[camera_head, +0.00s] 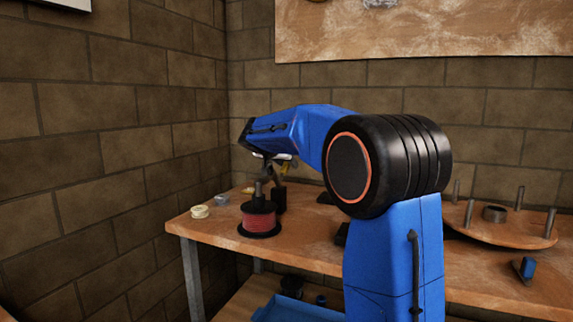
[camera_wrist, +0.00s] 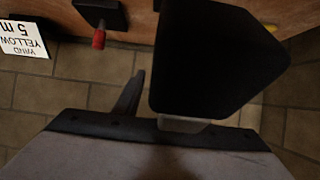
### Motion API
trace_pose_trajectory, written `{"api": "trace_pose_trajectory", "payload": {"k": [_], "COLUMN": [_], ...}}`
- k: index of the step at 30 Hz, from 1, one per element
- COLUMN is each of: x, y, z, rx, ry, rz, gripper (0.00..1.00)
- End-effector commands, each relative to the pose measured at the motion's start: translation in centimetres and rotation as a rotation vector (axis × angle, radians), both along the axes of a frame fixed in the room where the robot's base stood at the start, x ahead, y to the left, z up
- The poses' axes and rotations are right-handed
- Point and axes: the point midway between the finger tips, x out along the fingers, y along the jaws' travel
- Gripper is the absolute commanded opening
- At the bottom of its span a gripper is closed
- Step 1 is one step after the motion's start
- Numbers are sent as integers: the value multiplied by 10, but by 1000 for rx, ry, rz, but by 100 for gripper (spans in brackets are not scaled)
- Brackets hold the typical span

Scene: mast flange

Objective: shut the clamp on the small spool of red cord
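A spool of red cord (camera_head: 259,219) with black flanges stands upright on the wooden bench at the left. My gripper (camera_head: 268,186) hangs at the end of my blue arm, pointing down just above or behind this spool; I cannot tell whether they touch. In the wrist view a thin dark finger (camera_wrist: 130,97) and a large black block (camera_wrist: 215,60) stand apart; I cannot tell whether the block is a finger or something held. A small red-tipped part (camera_wrist: 99,38) hangs from a black plate near the bench edge. I cannot make out the clamp for certain.
The bench (camera_head: 312,232) also bears a small pale spool (camera_head: 200,212) and a round board with upright pegs (camera_head: 497,222). A blue object (camera_head: 525,268) lies at its right. A blue tray (camera_head: 290,311) is below. A card reading "WIND YELLOW 5 m" (camera_wrist: 22,39) appears upside down.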

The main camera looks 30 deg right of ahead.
Motion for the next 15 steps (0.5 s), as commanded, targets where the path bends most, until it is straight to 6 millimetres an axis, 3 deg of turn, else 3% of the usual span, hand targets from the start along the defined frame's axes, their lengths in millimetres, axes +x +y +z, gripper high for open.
{"api": "trace_pose_trajectory", "payload": {"k": [7,15], "x": [-6,-33], "y": [9,43], "z": [6,31], "rx": [0,1], "ry": [-1,-2], "rz": [1,2], "gripper": [38,38]}}
